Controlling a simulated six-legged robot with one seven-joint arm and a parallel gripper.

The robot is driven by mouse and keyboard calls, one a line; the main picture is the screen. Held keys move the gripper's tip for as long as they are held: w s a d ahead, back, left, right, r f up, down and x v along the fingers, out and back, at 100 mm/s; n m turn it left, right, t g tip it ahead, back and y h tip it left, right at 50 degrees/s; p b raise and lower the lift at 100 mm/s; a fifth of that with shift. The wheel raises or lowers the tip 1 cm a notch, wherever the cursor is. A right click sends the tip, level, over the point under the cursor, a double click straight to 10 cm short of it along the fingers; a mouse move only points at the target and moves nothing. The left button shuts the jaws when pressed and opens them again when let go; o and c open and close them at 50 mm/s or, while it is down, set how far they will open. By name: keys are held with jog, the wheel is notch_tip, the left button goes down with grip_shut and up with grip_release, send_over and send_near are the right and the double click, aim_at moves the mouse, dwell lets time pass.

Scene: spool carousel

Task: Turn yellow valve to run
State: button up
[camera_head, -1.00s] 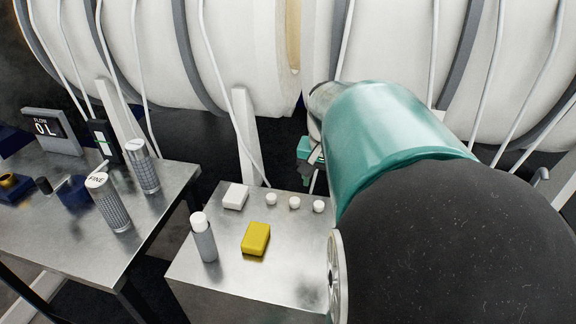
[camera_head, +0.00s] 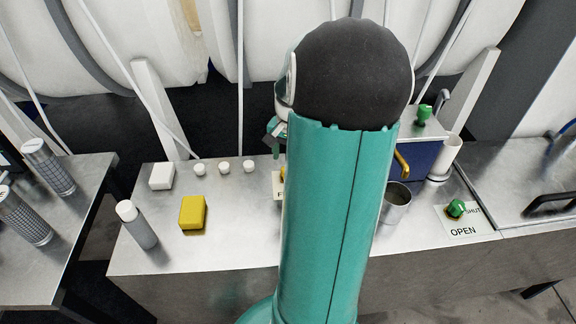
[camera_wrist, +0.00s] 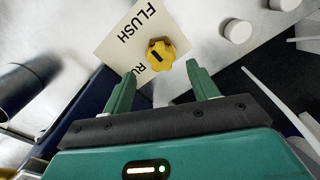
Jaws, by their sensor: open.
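The yellow valve (camera_wrist: 161,55) is a lobed knob with a dark bar mark, on a pale label plate (camera_wrist: 112,48) in the wrist view. The plate reads FLUSH, and "RU" with the rest hidden behind a finger. The bar lies slantwise in the picture. My gripper (camera_wrist: 163,80) is open and empty, its two green fingertips apart on either side below the knob in the picture, without visible contact. In the head view my arm hides most of the valve; an edge of its plate (camera_head: 278,186) shows. My gripper (camera_head: 275,133) shows only partly there.
On the metal bench stand a yellow block (camera_head: 192,212), a white block (camera_head: 162,176), a grey bottle (camera_head: 137,225) and several white caps.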

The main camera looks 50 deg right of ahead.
notch_tip(320, 180, down, 5)
jog(key=shift+w+r, duration=0.15)
jog(key=c, duration=1)
